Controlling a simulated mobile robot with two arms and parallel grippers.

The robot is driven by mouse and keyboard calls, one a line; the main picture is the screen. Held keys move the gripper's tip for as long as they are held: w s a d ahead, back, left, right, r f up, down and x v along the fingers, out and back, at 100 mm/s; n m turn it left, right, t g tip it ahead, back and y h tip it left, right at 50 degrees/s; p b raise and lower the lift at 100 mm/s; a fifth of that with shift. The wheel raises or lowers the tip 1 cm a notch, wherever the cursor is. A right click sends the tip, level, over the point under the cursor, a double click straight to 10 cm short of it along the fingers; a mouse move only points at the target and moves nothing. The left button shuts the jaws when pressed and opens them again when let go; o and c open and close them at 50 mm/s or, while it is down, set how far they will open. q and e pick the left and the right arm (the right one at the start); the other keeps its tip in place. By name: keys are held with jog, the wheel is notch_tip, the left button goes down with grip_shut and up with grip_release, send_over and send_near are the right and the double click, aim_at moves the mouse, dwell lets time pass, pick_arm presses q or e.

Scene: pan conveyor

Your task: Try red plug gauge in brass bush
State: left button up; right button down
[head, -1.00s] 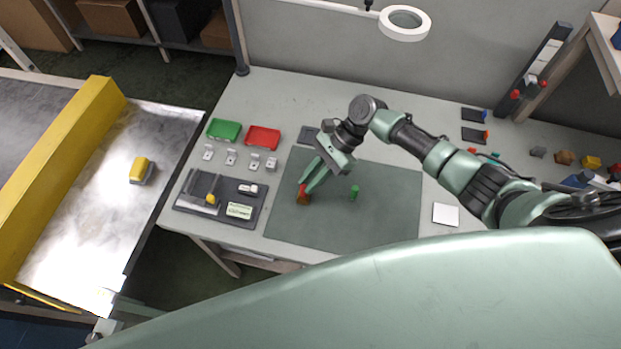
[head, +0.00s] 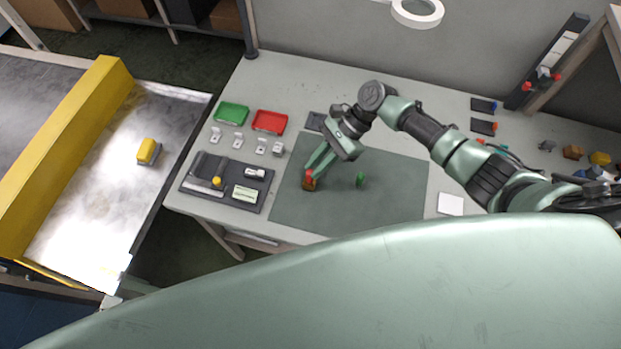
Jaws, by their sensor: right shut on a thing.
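The brass bush (head: 308,185) stands on the dark green mat (head: 395,200). The red plug gauge (head: 309,175) shows as a small red piece right at the top of the bush. Whether it sits in the bore or only on top is too small to tell. My right gripper (head: 311,173) comes down from the upper right and is shut on the red plug gauge. Its fingers hide part of the gauge. My left gripper is not in view.
A green plug (head: 361,179) stands on the mat right of the bush. A green tray (head: 232,113), a red tray (head: 270,122) and a dark fixture board (head: 192,187) lie to the left. The conveyor (head: 95,215) carries a yellow-topped block (head: 148,151).

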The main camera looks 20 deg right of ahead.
jog(key=shift+r+p, duration=1.5)
notch_tip(320, 180, up, 3)
jog(key=shift+f+p, duration=0.1)
jog(key=shift+p, duration=0.45)
